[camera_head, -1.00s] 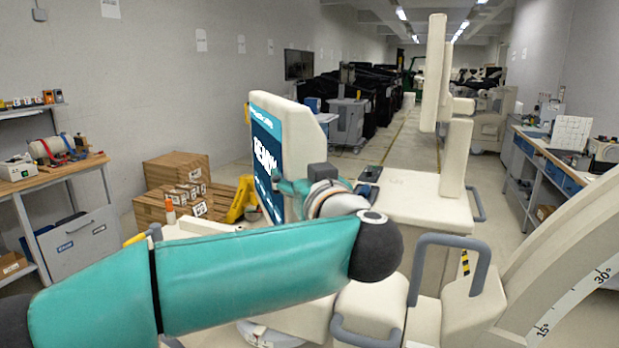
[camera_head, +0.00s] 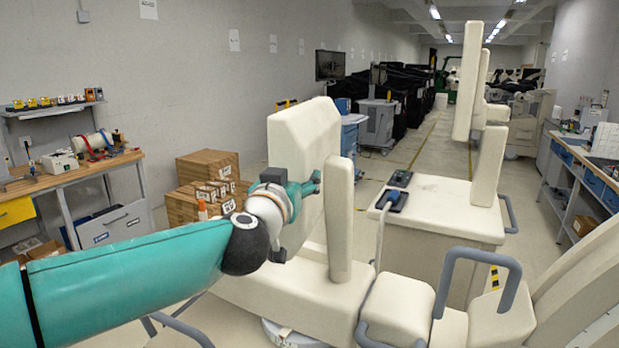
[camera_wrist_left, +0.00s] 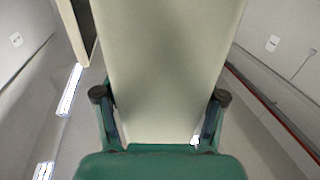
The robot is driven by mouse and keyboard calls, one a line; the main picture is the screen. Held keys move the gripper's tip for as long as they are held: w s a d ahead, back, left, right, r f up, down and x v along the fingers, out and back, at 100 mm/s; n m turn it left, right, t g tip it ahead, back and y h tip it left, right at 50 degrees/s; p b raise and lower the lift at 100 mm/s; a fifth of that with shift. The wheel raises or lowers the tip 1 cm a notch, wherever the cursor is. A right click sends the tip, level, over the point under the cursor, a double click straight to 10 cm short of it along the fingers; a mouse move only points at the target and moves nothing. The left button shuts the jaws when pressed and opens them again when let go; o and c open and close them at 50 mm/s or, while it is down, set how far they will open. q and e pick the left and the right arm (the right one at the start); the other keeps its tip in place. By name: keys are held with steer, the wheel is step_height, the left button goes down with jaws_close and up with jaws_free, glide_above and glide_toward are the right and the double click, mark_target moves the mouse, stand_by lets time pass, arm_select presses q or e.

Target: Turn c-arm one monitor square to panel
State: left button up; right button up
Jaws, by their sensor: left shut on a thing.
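The c-arm monitor (camera_head: 302,138) stands upright on the cream cart (camera_head: 290,295), showing a plain cream face in the head view. Its screen is not visible now. My left gripper (camera_head: 310,185) is at the monitor's lower right side, shut on it. In the left wrist view, the gripper's two fingers (camera_wrist_left: 160,96) lie on either side of a pale cream slab, the monitor (camera_wrist_left: 165,50). A tall cream upright (camera_head: 339,220) stands just right of the gripper and partly hides the monitor behind it. My right gripper is not in view.
A second cream cart (camera_head: 440,210) with a phone-like device on top stands to the right. A grey looped handle (camera_head: 480,255) is in front of it.

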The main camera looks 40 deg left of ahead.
arm_select(q)
steer(key=shift+o, duration=0.6)
steer(key=shift+w+a+r, duration=0.1)
steer(key=shift+a+r, duration=0.05)
steer(key=shift+a, duration=0.55)
steer(key=shift+w+a+r, duration=0.1)
steer(key=shift+a, duration=0.6)
steer(key=o, duration=1.3)
steer(key=shift+o, duration=1.1)
steer(key=shift+w+a+f, duration=0.25)
steer(key=shift+w, duration=0.1)
steer(key=v, duration=1.2)
steer(key=shift+d, duration=0.2)
